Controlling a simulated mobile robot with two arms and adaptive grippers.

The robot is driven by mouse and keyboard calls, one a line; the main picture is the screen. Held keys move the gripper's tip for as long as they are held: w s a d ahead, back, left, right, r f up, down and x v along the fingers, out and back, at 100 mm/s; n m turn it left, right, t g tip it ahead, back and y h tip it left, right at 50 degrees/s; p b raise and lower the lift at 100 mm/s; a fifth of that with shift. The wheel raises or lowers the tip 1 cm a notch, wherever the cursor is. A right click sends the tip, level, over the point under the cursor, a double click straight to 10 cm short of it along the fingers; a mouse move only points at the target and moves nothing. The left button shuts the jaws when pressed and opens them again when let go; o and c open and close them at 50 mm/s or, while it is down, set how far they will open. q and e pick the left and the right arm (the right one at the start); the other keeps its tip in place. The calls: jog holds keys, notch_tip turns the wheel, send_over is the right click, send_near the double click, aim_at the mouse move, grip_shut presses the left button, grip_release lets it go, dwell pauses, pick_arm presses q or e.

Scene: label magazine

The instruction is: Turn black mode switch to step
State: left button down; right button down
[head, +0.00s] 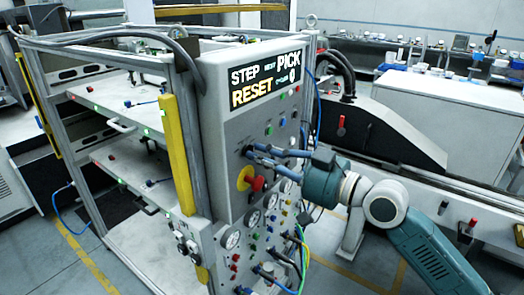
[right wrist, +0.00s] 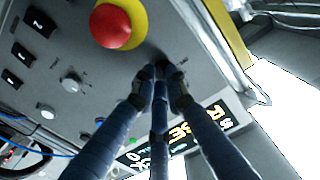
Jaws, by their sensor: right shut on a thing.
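The grey control panel (head: 225,125) fills the middle of the head view. My right gripper (head: 252,154) reaches it from the right with its blue fingers pointing at the panel face. In the right wrist view my fingertips (right wrist: 162,76) are close together at the panel, shut on the black mode switch (right wrist: 160,59). Only a dark bit of the switch shows past the tips, so its pointer and setting are hidden. The display (head: 264,82) shows lit words, among them STEP, PICK and RESET. My left gripper is not in view.
A red emergency button (right wrist: 111,26) with a yellow ring sits close beside my fingertips. A silver knob (right wrist: 72,83) and several black switches are farther left in the wrist view. Gauges (head: 231,239) and coloured hoses are lower on the panel. Yellow guard bars (head: 176,150) stand at left.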

jog(key=shift+m+p, duration=0.35)
jog(key=shift+m, duration=0.55)
jog(key=c, duration=1.8)
grip_release()
jog(key=shift+o, duration=0.2)
jog(key=v, duration=1.2)
